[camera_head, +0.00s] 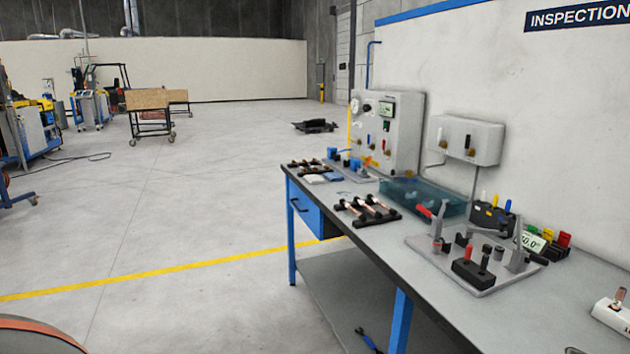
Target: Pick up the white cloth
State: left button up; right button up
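A small white patch that looks like the white cloth (316,179) lies near the far left corner of the workbench (345,244). A blue folded piece (333,176) lies right beside it. It is small at this distance, so its folds cannot be made out. Neither of my grippers is in view.
Behind the cloth is a rack of dark-handled pieces (308,165). Nearer stand a rack of copper tubes (367,210), a clear blue tray (425,196) and a grey fixture plate (470,268). A panel box (402,130) stands behind. The floor (200,220) left of the bench is clear.

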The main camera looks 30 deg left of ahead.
aim_at(314, 179)
jog(key=i+j+z, duration=0.1)
jog(key=j, duration=0.35)
jog(key=i+j+z, duration=0.1)
jog(key=i+j, duration=0.2)
jog(key=j, duration=0.15)
jog(key=i+j, duration=0.15)
jog(key=j, duration=0.3)
jog(key=i+j+z, duration=0.15)
jog(key=j, duration=0.3)
jog(key=i+j+z, duration=0.1)
jog(key=j, duration=0.4)
jog(key=i+j+z, duration=0.1)
jog(key=j, duration=0.4)
jog(key=i+j+z, duration=0.1)
jog(key=j, duration=0.4)
jog(key=i+j+z, duration=0.1)
jog(key=j, duration=0.4)
jog(key=i, duration=0.05)
